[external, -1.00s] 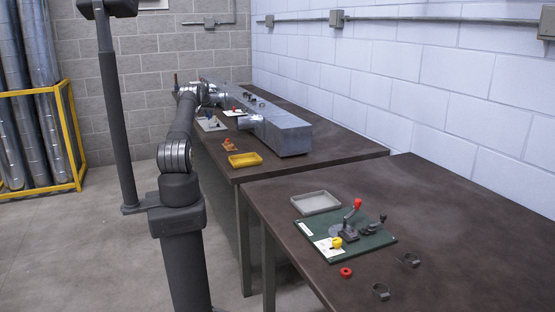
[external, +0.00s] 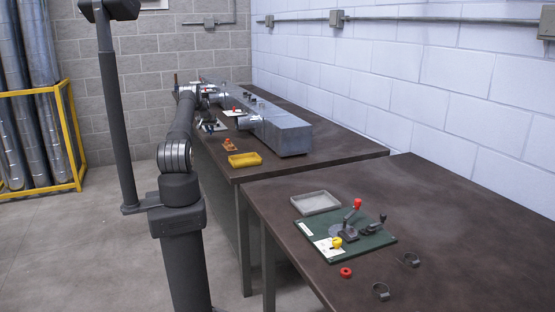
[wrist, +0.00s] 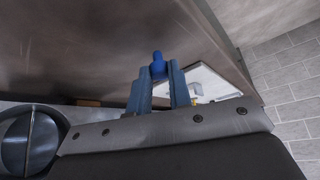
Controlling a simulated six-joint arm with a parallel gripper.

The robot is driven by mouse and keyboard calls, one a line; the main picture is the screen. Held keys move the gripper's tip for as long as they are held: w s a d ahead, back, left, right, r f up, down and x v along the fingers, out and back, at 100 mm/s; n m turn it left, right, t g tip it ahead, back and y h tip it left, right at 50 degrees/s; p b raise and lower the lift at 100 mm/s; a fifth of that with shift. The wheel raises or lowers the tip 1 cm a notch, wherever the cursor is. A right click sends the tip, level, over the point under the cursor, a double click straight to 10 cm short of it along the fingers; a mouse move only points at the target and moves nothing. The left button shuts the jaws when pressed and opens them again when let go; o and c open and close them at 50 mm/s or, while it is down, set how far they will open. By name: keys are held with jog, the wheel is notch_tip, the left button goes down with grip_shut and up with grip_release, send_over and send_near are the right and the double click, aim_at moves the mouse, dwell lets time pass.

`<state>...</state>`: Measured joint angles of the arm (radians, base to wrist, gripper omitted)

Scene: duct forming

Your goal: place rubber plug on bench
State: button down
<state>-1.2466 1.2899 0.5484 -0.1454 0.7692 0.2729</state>
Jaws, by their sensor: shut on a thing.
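The rubber plug, a small blue knobbed piece (wrist: 157,66), is between the two fingers of my gripper (wrist: 158,78) in the wrist view. The fingers are shut on it and hide its lower part. In the external view my gripper (external: 211,125) is small and dark, near the left edge of the far bench (external: 330,153), close to a pale board. The plug cannot be made out there. The bench's dark top also fills the upper left of the wrist view (wrist: 90,45). I cannot tell how high the plug is above it.
A white board (wrist: 212,84) lies just beyond the fingers. A yellow tray (external: 245,160) and an orange piece (external: 229,145) sit nearby on the bench. A long grey metal duct (external: 280,132) runs along it. The near bench holds a green board (external: 375,240) and a grey tray (external: 316,202).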

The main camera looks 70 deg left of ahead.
jog(key=shift+f, duration=0.45)
jog(key=shift+f, duration=0.2)
jog(key=c, duration=1.3)
grip_release()
jog(key=shift+r, duration=0.25)
jog(key=v, duration=1.2)
jog(key=shift+f, duration=0.1)
